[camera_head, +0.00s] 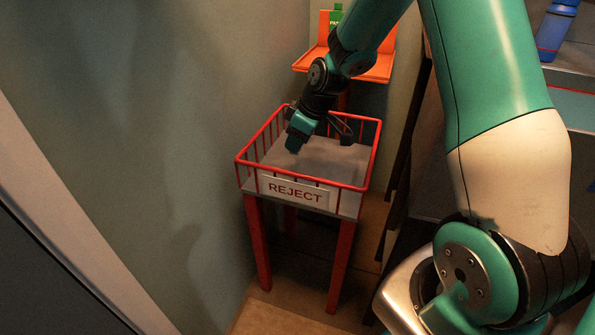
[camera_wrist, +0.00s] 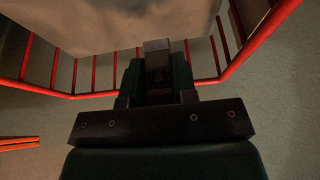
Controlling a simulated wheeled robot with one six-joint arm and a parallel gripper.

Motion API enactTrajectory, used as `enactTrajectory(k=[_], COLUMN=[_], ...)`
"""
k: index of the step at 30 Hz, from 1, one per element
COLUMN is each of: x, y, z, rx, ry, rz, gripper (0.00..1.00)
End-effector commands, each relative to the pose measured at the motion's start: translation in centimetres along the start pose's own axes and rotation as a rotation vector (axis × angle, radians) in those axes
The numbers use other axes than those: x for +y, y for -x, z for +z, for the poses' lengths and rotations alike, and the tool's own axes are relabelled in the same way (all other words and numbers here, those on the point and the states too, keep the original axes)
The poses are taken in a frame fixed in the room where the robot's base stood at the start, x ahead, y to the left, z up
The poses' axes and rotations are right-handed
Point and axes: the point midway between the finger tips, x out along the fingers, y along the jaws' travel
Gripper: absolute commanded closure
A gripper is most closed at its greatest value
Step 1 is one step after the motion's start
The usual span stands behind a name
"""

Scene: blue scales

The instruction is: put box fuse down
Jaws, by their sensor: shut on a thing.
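My gripper (camera_head: 297,138) points down into the red-railed basket marked REJECT (camera_head: 290,193). In the wrist view my gripper (camera_wrist: 157,68) is shut on a small grey-brown block, the box fuse (camera_wrist: 156,46), between its two dark fingers. The box fuse cannot be made out in the head view, where the gripper hides it. The basket's pale floor also shows in the wrist view, beyond the fingertips. Whether the box fuse touches that floor cannot be told.
The basket's red rails (camera_wrist: 250,68) surround the gripper, and its visible floor looks empty. An orange stand (camera_head: 378,70) with a green item (camera_head: 336,18) is behind. A wall is close on the left. Shelves with a blue bottle (camera_head: 556,28) are at right.

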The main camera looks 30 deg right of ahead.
Motion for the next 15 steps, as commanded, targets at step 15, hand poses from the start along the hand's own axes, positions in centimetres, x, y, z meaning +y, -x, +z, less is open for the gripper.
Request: enactTrajectory(k=[15], x=[0.0], y=[-6.4], z=[2.7], rx=[-0.001], ry=[-0.002], rz=[-0.001], gripper=[1.00])
